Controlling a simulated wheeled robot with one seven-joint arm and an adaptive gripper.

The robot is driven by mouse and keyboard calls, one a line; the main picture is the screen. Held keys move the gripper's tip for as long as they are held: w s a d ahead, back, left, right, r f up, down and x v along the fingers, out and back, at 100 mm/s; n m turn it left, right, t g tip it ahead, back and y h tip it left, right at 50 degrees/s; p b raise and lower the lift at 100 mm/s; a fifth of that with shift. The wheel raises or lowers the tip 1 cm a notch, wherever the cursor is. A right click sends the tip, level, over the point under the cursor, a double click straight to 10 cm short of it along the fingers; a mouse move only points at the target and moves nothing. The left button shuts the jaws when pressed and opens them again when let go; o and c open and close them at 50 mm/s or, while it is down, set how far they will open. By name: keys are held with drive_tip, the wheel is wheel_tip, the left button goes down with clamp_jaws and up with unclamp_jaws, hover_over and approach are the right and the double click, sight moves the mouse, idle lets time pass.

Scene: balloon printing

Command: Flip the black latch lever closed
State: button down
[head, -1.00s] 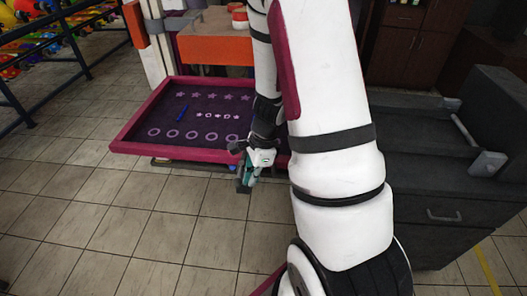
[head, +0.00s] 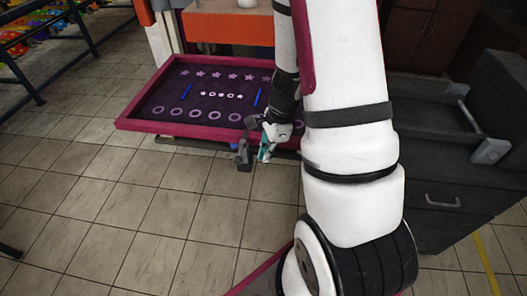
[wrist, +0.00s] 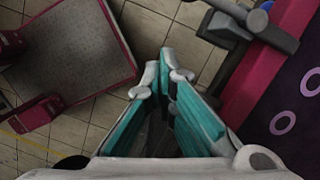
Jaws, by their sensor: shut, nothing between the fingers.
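The black latch lever (head: 243,155) is at the front edge of the magenta-rimmed printing frame (head: 180,130), hanging out over the floor in the head view. In the wrist view, a dark lever part (wrist: 272,32) shows at the upper right beside the magenta rim (wrist: 250,85). My gripper (head: 265,153) is just right of the lever in the head view, with its teal fingers pointing down. In the wrist view my gripper (wrist: 167,66) has its fingertips together with nothing between them. The fingertips are apart from the lever there. I cannot tell the lever's exact angle.
The frame holds a dark screen with purple stars and rings and two blue bars (head: 259,97). An orange block (head: 228,28) stands behind it. A dark cabinet (head: 440,180) is at the right. Tiled floor (head: 150,220) in front of the frame is clear.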

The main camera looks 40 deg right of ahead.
drive_tip(key=v, duration=0.9)
drive_tip(key=shift+a+r+p, duration=0.25)
drive_tip(key=shift+r+p, duration=0.1)
drive_tip(key=shift+p, duration=0.05)
drive_tip(key=shift+s, duration=0.1)
drive_tip(key=s+a+r+n+t, duration=0.2)
drive_tip(key=a+r+n, duration=0.8)
drive_tip(key=r, duration=0.3)
drive_tip(key=s+a+r+n+t+h, duration=0.2)
drive_tip(key=s+a+r+n, duration=0.4)
drive_tip(key=s+r+n, duration=0.3)
drive_tip(key=shift+s+n, duration=0.3)
drive_tip(key=shift+n, duration=1.6)
drive_tip(key=shift+a, duration=0.1)
